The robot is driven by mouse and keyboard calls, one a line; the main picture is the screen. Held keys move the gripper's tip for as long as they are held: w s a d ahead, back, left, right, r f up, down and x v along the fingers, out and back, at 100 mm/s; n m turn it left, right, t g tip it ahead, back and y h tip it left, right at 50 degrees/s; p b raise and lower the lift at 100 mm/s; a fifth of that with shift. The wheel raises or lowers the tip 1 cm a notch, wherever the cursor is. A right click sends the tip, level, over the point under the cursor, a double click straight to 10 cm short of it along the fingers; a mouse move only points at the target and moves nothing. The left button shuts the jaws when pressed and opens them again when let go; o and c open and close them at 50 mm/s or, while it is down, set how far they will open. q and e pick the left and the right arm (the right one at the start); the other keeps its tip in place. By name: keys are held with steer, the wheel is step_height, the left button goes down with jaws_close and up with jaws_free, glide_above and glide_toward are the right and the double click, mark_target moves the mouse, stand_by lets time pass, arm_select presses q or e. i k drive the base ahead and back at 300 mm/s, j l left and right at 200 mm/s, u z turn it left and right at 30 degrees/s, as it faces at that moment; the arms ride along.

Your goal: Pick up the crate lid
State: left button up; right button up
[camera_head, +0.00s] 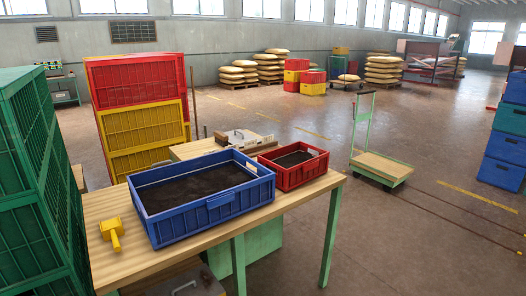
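A blue crate (205,215) stands on the wooden workbench (110,270), open at the top with a dark brown surface inside. A smaller red crate (293,177) stands just right of it, also dark inside. I cannot make out a separate crate lid for certain; whether the dark surfaces are loose contents or panels is unclear. Neither of my grippers is in view.
A yellow tool (113,237) lies left of the blue crate. Green crates (38,190) rise close at the left; red and yellow crates (140,125) are stacked behind. A green-framed trolley (382,167) stands right on open floor. Blue crates (502,150) are stacked far right.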

mark_target(239, 136)
steer(key=i+l+z, duration=0.3)
steer(key=i+z, duration=0.15)
steer(key=i+l+z, duration=0.1)
steer(key=i+z, duration=0.35)
steer(key=i, duration=0.15)
steer(key=i+j+z, duration=0.1)
steer(key=i+z, duration=0.35)
steer(key=i+l+z, duration=0.25)
steer(key=i, duration=0.8)
steer(key=i+j+z, duration=0.1)
steer(key=i+z, duration=0.15)
steer(key=i, duration=0.75)
steer(key=i+j+u, duration=0.15)
steer(key=i+u, duration=0.75)
steer(key=i+l+u, duration=0.1)
steer(key=i+u, duration=0.35)
steer(key=i+l+u, duration=0.3)
steer(key=u, duration=0.15)
steer(key=i+j+u, duration=0.2)
steer(key=i+u, duration=1.05)
steer(key=i+l+u, duration=0.1)
steer(key=i+u, duration=0.15)
steer(key=u, duration=0.15)
steer(key=i+l+u, duration=0.4)
steer(key=k+j, duration=0.05)
steer(key=j, duration=0.05)
